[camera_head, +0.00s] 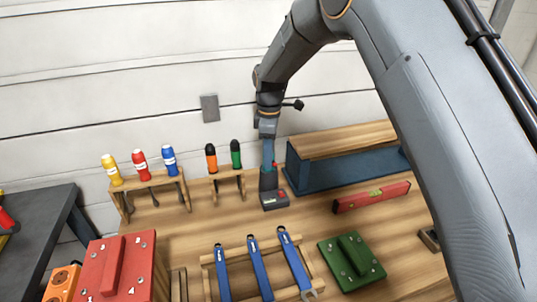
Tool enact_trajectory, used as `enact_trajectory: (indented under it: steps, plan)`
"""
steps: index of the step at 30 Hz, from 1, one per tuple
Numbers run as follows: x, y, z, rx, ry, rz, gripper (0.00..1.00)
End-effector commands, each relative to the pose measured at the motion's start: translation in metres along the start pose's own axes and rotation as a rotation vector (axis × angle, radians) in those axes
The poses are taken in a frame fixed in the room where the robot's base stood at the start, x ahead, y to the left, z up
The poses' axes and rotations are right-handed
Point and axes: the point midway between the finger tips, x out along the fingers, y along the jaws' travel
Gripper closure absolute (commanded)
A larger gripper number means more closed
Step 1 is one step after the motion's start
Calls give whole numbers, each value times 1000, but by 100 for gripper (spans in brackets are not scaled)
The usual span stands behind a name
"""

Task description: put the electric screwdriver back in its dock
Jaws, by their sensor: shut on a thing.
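My gripper (267,137) points down at the back of the wooden workbench and is shut on the electric screwdriver (268,155). Only part of the screwdriver shows, a narrow teal-blue body below my gripper with a small red part at its right side. The dock (274,199) is a dark grey block with a red spot on top, standing on the bench directly below the screwdriver. The screwdriver's lower end meets the dock's upright part in the picture. I cannot tell whether it is seated in it or just above it. The fingertips are small and partly hidden.
A small wooden rack (228,174) with orange and green-handled tools stands close left of the dock. A larger rack (150,186) holds yellow, red and blue handles. A blue box (335,173) with a wooden top and a red level (372,197) lie right. Blue wrenches (259,268) lie in front.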

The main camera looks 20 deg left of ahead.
Motion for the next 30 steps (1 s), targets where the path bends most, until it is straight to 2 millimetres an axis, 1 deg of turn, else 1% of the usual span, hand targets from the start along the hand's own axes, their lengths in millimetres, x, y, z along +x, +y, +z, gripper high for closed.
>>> enact_trajectory:
  steps: [10, 30]
  plan:
    - [-1, 0, 0, 0, 0, 1, 93]
    - [8, 0, 0, 0, 0, 1, 93]
